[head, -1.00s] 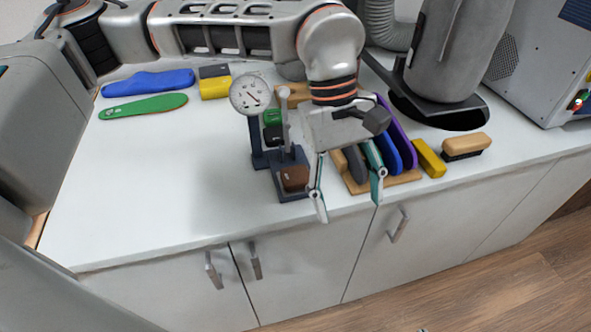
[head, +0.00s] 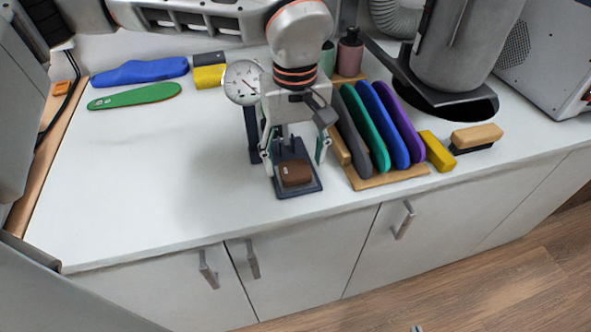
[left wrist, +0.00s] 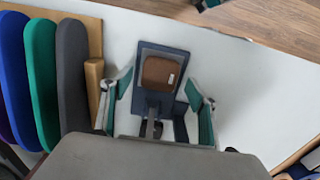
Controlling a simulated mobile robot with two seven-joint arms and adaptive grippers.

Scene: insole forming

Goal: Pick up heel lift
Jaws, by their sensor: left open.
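The heel lift, a small brown block (head: 296,172) with a light label, rests on the dark base plate (head: 307,189) of the dial gauge (head: 242,84). In the left wrist view the brown block (left wrist: 160,72) lies on the far part of the dark plate (left wrist: 145,49). My left gripper (head: 295,160) is open and points down over the gauge base. Its two fingers stand on either side of the plate, apart from the block. In the left wrist view, the open gripper (left wrist: 157,106) spans the plate. The gripper hides part of the gauge stand. My right gripper is not in view.
A wooden rack (head: 392,180) with grey, green, blue and purple insoles stands close to the right. A yellow block (head: 436,151) and a brush (head: 475,136) lie beyond it. Blue (head: 140,71) and green (head: 134,96) insoles lie at left. The counter's front left is clear.

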